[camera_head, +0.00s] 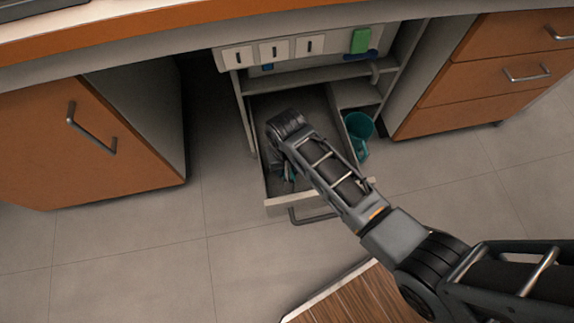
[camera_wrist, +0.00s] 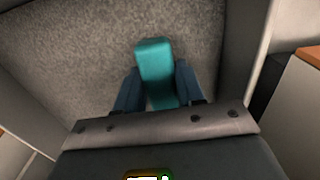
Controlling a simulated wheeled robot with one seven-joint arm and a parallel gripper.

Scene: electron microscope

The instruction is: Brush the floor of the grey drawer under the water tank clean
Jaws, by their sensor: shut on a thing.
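The grey drawer (camera_head: 287,203) is pulled open, its front and handle toward me. My gripper (camera_head: 287,177) is down inside it, partly hidden behind my own arm. In the wrist view, my gripper's two dark blue fingers (camera_wrist: 157,88) are shut on a teal brush (camera_wrist: 155,62), which sticks out beyond them over the drawer floor (camera_wrist: 75,50). The floor looks speckled grey all over; I cannot tell dirt from its texture. The brush's bristles are hidden, so I cannot tell whether they touch the floor. I cannot make out the water tank for certain.
A shelf (camera_head: 300,76) and a panel with three switches (camera_head: 274,49) are above the drawer. A teal container (camera_head: 360,125) stands right of it. Orange-fronted cabinets (camera_head: 75,140) flank the bay.

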